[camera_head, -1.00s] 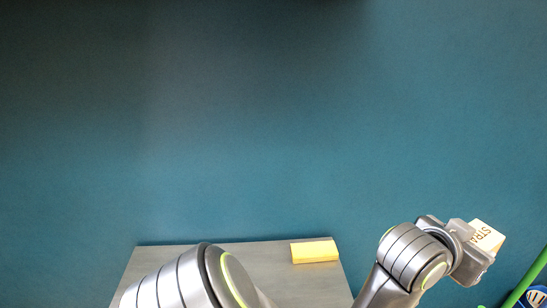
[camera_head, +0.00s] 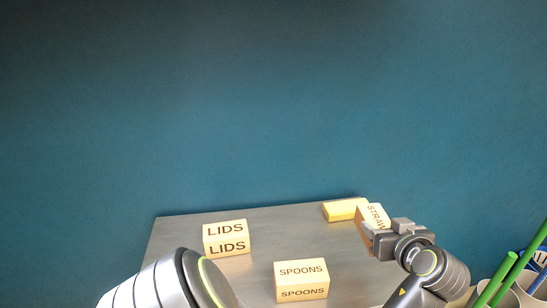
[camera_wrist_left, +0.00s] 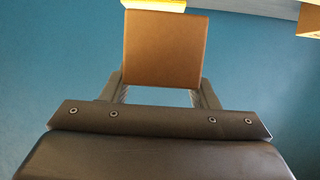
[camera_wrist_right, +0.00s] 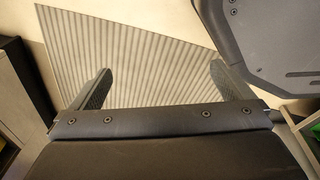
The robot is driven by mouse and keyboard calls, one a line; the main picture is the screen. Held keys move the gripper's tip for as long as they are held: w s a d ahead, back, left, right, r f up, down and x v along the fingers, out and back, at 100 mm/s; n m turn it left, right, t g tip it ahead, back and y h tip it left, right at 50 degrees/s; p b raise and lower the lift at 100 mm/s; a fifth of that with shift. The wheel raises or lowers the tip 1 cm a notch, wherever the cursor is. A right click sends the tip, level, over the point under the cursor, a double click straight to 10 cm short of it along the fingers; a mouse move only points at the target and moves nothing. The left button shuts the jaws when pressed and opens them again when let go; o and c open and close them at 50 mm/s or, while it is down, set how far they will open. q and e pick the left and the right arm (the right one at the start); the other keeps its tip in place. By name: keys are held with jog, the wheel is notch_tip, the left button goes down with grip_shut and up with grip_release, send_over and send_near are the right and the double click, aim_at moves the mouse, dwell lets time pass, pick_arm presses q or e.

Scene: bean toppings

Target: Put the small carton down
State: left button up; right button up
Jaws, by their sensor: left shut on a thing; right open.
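The small carton (camera_head: 376,214), cream with a label reading "STRAW", is held by my left gripper (camera_head: 372,232) at the right end of the grey table in the head view. Its brown face (camera_wrist_left: 162,48) fills the space between the left fingers in the left wrist view. It looks tilted in the head view, and I cannot tell whether it touches the table. My right gripper (camera_wrist_right: 160,85) is open and empty in the right wrist view, in front of a ribbed grey surface. It does not show in the head view.
On the grey table (camera_head: 180,232) stand a LIDS carton (camera_head: 226,239) and a SPOONS carton (camera_head: 301,281). A yellow block (camera_head: 343,210) lies at the back edge, just left of the held carton. Green sticks (camera_head: 497,276) stand at lower right. The table's middle is clear.

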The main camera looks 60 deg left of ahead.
pick_arm(q)
jog(key=shift+s+a+f+n+g, duration=0.25)
jog(key=shift+s+f+n+g, duration=0.15)
jog(key=shift+f, duration=5.1)
pick_arm(e)
jog(key=shift+s+d+f, duration=0.1)
jog(key=shift+s+f, duration=0.45)
pick_arm(q)
jog(key=o, duration=1)
jog(key=shift+f, duration=0.1)
jog(key=shift+o, duration=0.2)
pick_arm(e)
jog(key=shift+f, duration=0.1)
jog(key=shift+r, duration=0.2)
